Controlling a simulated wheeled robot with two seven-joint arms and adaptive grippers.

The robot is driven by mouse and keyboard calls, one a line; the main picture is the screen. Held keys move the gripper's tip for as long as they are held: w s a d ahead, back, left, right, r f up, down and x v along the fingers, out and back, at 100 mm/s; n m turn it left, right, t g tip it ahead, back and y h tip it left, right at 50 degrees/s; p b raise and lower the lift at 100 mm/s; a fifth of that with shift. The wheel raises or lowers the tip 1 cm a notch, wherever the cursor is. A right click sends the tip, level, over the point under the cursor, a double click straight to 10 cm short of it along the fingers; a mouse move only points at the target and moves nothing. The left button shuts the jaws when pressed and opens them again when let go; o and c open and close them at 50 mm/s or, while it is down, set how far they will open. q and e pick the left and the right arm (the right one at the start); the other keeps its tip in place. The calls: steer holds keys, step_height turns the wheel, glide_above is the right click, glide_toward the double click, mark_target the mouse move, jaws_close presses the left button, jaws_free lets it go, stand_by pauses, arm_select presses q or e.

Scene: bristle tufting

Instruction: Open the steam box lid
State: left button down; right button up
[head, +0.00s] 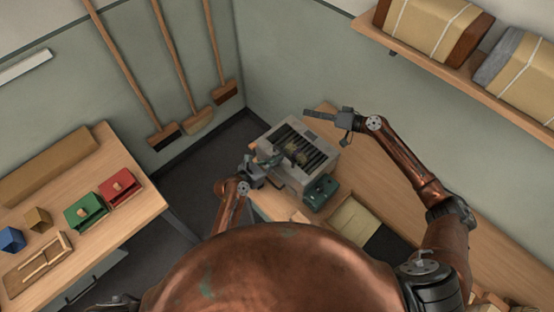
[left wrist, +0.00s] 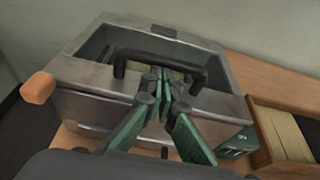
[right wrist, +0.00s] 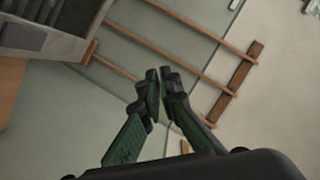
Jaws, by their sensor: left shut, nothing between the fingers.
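The grey metal steam box (head: 268,133) stands at the back end of the right bench, with dark slats inside its rim. In the left wrist view the box (left wrist: 85,75) shows a recessed top and a black bar handle (left wrist: 190,60) near its front. I cannot make out a separate lid. My left gripper (head: 263,172) is at the box's near left side; its shut, empty fingertips (left wrist: 160,73) overlap the handle in view, contact unclear. My right gripper (head: 320,114) is above the box's far right corner, its fingertips (right wrist: 160,75) together with nothing between them.
A dark green unit (head: 320,191) sits against the box's right side. An open tray (head: 352,219) is set in the right bench (head: 398,217). A shelf (head: 455,70) with wrapped bundles hangs above right. Brooms (head: 133,74) lean on the back wall.

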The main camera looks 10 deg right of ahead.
steer(key=o, duration=0.6)
steer(key=shift+o, duration=0.2)
